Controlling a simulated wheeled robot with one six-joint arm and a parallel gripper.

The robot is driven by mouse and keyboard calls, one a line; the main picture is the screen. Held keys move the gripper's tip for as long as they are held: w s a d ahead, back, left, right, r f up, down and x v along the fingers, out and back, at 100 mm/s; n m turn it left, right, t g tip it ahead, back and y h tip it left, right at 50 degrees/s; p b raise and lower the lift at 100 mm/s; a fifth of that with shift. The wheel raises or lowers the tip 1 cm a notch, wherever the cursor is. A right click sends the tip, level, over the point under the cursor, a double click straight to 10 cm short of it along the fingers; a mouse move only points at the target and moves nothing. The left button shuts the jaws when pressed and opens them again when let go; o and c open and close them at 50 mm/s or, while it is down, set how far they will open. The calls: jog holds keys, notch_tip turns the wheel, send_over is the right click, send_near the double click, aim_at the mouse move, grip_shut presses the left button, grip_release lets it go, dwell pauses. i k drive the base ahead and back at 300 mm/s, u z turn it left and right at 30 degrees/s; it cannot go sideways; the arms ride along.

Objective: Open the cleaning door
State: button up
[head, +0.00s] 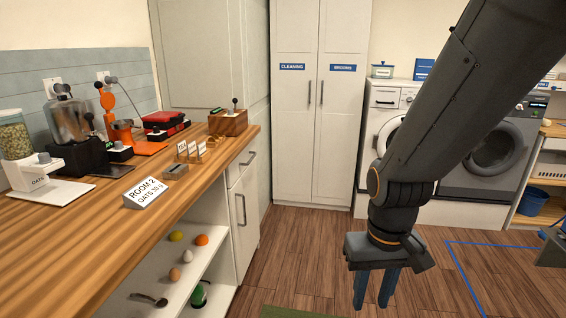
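The cleaning door (292,135) is the left door of a tall white cabinet at the back middle of the head view. It is closed and carries a blue label (292,67) reading CLEANING. Its vertical dark handle (309,92) is on its right edge, close beside the handle (321,92) of the right door (341,135), which is also closed. My gripper (374,300) points down over the wooden floor, nearer to me and to the right of the cabinet. Its two bluish fingers are apart with nothing between them. It is well away from the door handle.
A wooden counter (110,215) with appliances and signs runs along the left, with an open shelf below. A white washer (385,110) and a grey-fronted machine (490,160) stand right of the cabinet. Floor (300,245) before the cabinet is clear. Blue tape (462,275) marks floor at right.

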aim_at(295, 24)
jog(key=z, duration=0.15)
jog(key=i, duration=1.8)
jog(key=z, duration=0.15)
jog(key=i, duration=2.4)
jog(key=z, duration=0.1)
